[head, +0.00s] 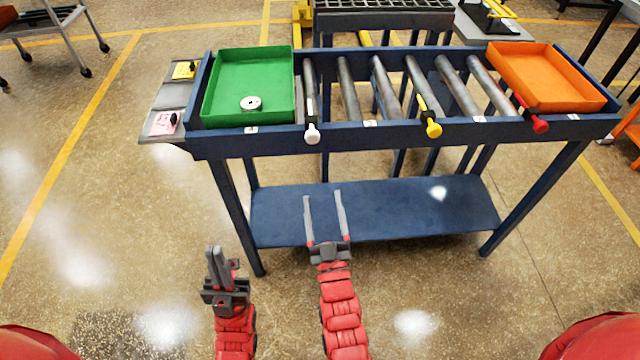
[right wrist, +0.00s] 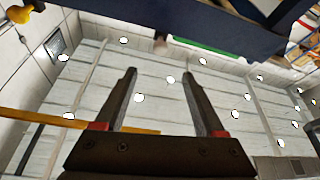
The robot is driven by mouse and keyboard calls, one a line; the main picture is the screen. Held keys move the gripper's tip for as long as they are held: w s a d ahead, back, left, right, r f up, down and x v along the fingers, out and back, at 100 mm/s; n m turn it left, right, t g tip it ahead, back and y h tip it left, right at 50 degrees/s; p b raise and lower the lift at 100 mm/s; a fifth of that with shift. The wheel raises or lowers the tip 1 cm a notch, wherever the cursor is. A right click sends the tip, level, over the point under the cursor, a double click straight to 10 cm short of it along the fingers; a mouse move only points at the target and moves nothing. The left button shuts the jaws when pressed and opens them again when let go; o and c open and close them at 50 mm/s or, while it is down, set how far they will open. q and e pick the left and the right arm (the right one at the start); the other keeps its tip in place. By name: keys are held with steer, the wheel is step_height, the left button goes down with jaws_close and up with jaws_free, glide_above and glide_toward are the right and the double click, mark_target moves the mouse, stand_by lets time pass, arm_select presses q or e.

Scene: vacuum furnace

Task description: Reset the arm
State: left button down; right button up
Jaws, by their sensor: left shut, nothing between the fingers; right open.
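In the head view my left gripper (head: 217,250) is shut and empty, pointing up in front of the bench's left leg. My right gripper (head: 325,195) is open and empty, with its two long fingers spread in front of the bench's lower shelf. In the right wrist view the right gripper (right wrist: 160,75) shows its two fingers apart with nothing between them. That view looks up past the bench's blue edge (right wrist: 205,25) toward the ceiling. Both red arms reach forward from the bottom of the head view.
A blue roller bench (head: 360,137) stands ahead. It carries a green tray (head: 248,118) with a small white round part (head: 251,103), an orange tray (head: 545,80), and white, yellow (head: 433,129) and red-ended handles. Below is a blue shelf (head: 420,215).

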steer(key=shift+s+f, duration=0.15)
steer(key=shift+s, duration=0.25)
